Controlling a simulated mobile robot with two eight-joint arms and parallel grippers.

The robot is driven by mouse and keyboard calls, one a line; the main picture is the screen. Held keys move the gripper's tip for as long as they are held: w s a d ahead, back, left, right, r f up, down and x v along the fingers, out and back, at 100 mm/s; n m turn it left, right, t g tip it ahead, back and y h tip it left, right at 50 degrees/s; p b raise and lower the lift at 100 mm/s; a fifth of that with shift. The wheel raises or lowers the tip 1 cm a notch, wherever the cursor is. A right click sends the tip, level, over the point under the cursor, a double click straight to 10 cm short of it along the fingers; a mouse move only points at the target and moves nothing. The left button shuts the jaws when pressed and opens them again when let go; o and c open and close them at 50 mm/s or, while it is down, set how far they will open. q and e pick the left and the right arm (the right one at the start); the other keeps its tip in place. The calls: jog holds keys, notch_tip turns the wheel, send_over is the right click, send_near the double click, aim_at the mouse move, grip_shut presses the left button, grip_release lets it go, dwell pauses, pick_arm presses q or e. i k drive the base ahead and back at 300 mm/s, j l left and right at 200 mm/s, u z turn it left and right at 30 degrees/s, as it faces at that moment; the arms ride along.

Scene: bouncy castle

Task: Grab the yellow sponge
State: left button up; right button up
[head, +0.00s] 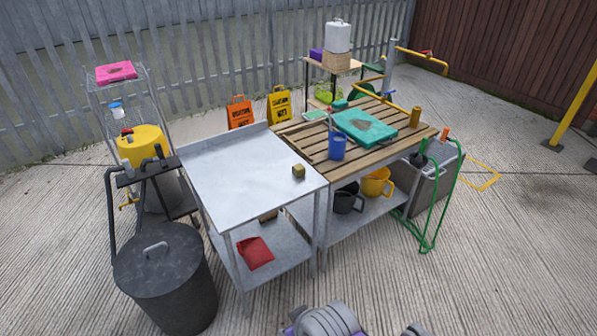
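A small yellow block that looks like the yellow sponge (298,171) lies on the metal table (235,175), close to its right edge beside the slatted wooden table. Its top is yellow and its sides are darker. Nothing touches it from above. Neither of my grippers is in view. Only grey and purple parts of my own body show at the bottom edge, well in front of the table and apart from the block.
The slatted table (400,135) holds a blue cup (337,146) and a teal item (352,121). A dark lidded bin (160,268) stands front left. A red dustpan-like item (255,252) lies on the lower shelf. The metal tabletop's left side and the floor in front are clear.

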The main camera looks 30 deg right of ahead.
aim_at(297, 170)
jog(key=i+l, duration=0.2)
jog(key=l, duration=0.2)
jog(key=i+l, duration=0.25)
jog(key=l, duration=0.15)
jog(key=i+l, duration=0.2)
jog(key=l, duration=0.25)
jog(key=i+l, duration=0.2)
jog(key=l, duration=0.2)
jog(key=i+l, duration=0.2)
jog(key=l, duration=0.2)
jog(key=z, duration=0.05)
